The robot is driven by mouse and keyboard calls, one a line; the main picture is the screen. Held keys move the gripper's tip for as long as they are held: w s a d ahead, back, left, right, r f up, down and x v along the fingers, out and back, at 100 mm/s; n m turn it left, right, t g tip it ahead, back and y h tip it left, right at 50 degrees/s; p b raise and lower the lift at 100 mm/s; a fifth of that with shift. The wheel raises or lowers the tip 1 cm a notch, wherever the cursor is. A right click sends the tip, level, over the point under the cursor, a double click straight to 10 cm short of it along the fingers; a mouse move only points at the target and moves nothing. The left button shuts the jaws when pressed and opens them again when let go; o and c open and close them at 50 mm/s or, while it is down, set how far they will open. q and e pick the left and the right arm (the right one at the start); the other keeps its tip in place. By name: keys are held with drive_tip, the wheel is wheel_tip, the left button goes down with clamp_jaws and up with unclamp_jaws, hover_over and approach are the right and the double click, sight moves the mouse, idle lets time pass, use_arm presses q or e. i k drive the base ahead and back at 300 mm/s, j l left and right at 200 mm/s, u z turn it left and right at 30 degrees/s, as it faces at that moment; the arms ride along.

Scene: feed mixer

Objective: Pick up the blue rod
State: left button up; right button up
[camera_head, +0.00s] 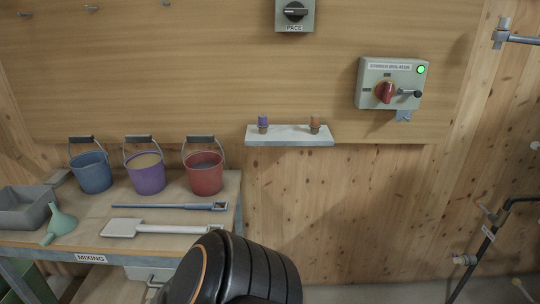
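The blue rod (160,206) lies flat on the wooden bench top, running left to right, with a squarish pale-framed end at its right near the bench's right edge. It lies behind a white paddle (125,228) with a long pale handle and in front of the buckets. A dark ribbed part of my own body rises at the bottom centre and covers part of the bench front. Neither of my grippers shows in the head view.
Blue (91,173), purple (146,175) and red (205,175) buckets stand at the bench's back. A small wall shelf (290,141) holds two small capped items. A stirrer isolator box (390,84) hangs right.

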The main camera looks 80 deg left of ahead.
sight(188, 205)
drive_tip(key=u, duration=3.3)
drive_tip(key=i+j+z, duration=0.1)
drive_tip(key=i+j, duration=0.4)
drive_tip(key=j, duration=0.1)
